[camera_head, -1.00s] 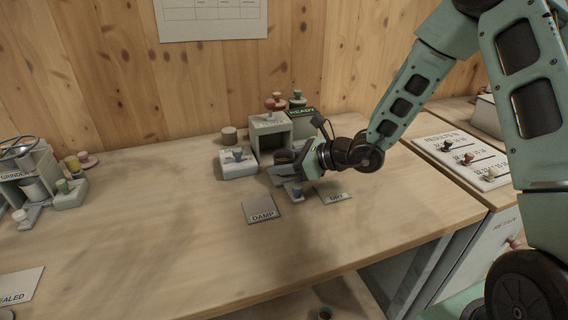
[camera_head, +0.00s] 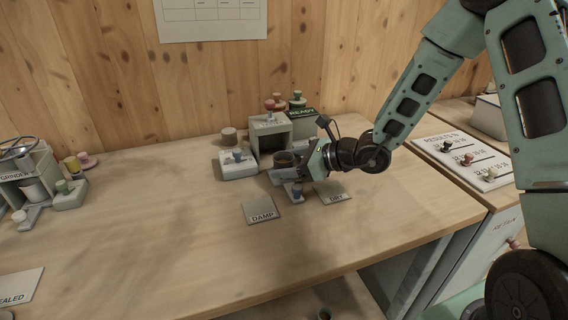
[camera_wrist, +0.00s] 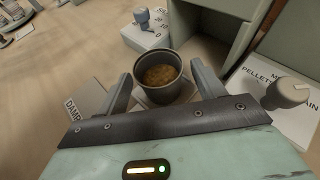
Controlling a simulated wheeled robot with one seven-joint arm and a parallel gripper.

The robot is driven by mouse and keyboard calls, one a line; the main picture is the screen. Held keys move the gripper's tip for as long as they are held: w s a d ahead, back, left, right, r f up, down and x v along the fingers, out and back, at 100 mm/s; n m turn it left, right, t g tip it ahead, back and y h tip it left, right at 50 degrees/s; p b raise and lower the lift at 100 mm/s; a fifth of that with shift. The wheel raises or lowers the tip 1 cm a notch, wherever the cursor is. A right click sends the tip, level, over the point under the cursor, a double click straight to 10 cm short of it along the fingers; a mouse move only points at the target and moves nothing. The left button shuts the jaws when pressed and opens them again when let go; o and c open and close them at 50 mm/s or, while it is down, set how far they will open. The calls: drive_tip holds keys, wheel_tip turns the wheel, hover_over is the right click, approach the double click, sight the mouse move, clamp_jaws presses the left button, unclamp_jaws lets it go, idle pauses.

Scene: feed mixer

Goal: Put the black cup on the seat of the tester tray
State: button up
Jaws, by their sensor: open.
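The black cup (camera_head: 284,158), filled with brown grains, stands upright at the front of the tester (camera_head: 270,130). It also shows in the wrist view (camera_wrist: 157,78). The pale tester tray (camera_head: 277,178) shows under and beside the cup; its seat is hidden beneath the cup. My gripper (camera_head: 294,167) is open. In the wrist view its two fingers (camera_wrist: 162,72) lie on either side of the cup, with a gap visible at the right; contact on the left is hard to tell.
A white block with a blue knob (camera_head: 238,162) stands left of the tester. The DAMP plate (camera_head: 261,210) and DRY plate (camera_head: 334,193) lie in front. The table's middle left is clear.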

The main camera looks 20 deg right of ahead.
drive_tip(key=v, duration=1)
drive_tip(key=shift+s+d+r, duration=0.15)
drive_tip(key=s+a+n+g, duration=0.1)
drive_tip(key=a, duration=0.1)
drive_tip(key=s+a+n+g, duration=0.1)
drive_tip(key=s+a+r+n+g+y, duration=0.1)
drive_tip(key=a+n, duration=0.1)
drive_tip(key=shift+s+a, duration=0.2)
drive_tip(key=shift+a, duration=0.2)
drive_tip(key=s+a+n+g, duration=0.6)
drive_tip(key=s+a+n, duration=0.2)
drive_tip(key=s, duration=0.1)
drive_tip(key=s+r+n+h, duration=0.1)
drive_tip(key=s+n+h, duration=0.9)
drive_tip(key=n, duration=1.1)
drive_tip(key=s, duration=0.4)
drive_tip(key=shift+a+r+h, duration=0.25)
drive_tip(key=shift+a+h, duration=0.05)
drive_tip(key=shift+a, duration=0.1)
wheel_tip(320, 180, up, 5)
drive_tip(key=p, duration=0.5)
drive_tip(key=shift+f, duration=0.1)
